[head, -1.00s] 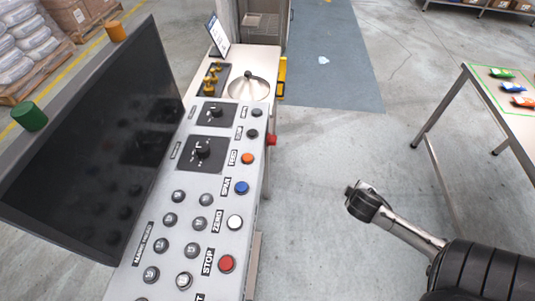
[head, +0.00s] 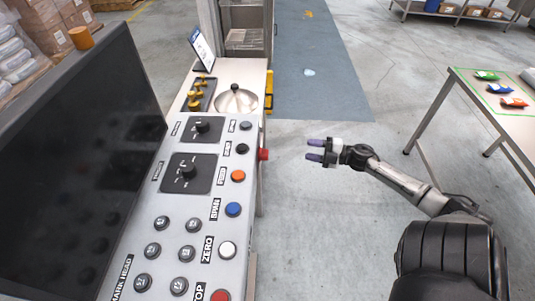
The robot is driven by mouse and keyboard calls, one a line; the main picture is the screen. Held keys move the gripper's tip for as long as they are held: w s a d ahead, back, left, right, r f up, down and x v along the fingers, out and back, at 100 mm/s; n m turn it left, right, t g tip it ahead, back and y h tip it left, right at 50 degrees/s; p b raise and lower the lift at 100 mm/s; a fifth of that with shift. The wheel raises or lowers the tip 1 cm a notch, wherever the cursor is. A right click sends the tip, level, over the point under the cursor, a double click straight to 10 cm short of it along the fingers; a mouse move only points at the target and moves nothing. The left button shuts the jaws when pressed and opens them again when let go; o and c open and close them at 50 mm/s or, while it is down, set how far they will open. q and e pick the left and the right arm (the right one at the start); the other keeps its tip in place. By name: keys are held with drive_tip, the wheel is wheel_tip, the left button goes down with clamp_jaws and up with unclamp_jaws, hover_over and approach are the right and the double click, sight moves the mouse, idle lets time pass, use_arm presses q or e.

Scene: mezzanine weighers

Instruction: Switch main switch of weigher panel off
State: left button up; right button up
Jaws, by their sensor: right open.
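The weigher panel (head: 213,187) is a grey sloping console left of centre. It carries two black rotary switches, an upper one (head: 202,126) and a lower one (head: 188,173), each on a dark square plate. Their labels are too small to read, so I cannot tell which is the main switch. A red knob (head: 263,154) sticks out from the panel's right side. My right gripper (head: 315,149) is open and empty, with purple fingertips pointing left toward the red knob, clear of the panel. My left gripper is out of view.
A dark screen (head: 82,167) stands left of the panel. Orange (head: 238,176), blue (head: 233,209) and white (head: 227,249) buttons line the panel's right side. Behind are brass weights (head: 202,88) and a round metal pan (head: 236,101). A table (head: 470,92) stands right; floor between is clear.

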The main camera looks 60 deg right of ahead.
drive_tip(key=s+a+n+y, duration=0.1)
drive_tip(key=a+n+y, duration=0.1)
drive_tip(key=a+y, duration=0.1)
use_arm(q)
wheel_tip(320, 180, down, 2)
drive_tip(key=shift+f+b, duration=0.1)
drive_tip(key=shift+b, duration=0.95)
use_arm(e)
approach(263, 154)
drive_tip(key=d+f+x, duration=0.1)
drive_tip(key=x, duration=0.6)
drive_tip(key=shift+w+a+g+y, duration=0.15)
drive_tip(key=shift+w+g+y, duration=0.15)
drive_tip(key=shift+w+g, duration=0.15)
drive_tip(key=shift+f, duration=0.15)
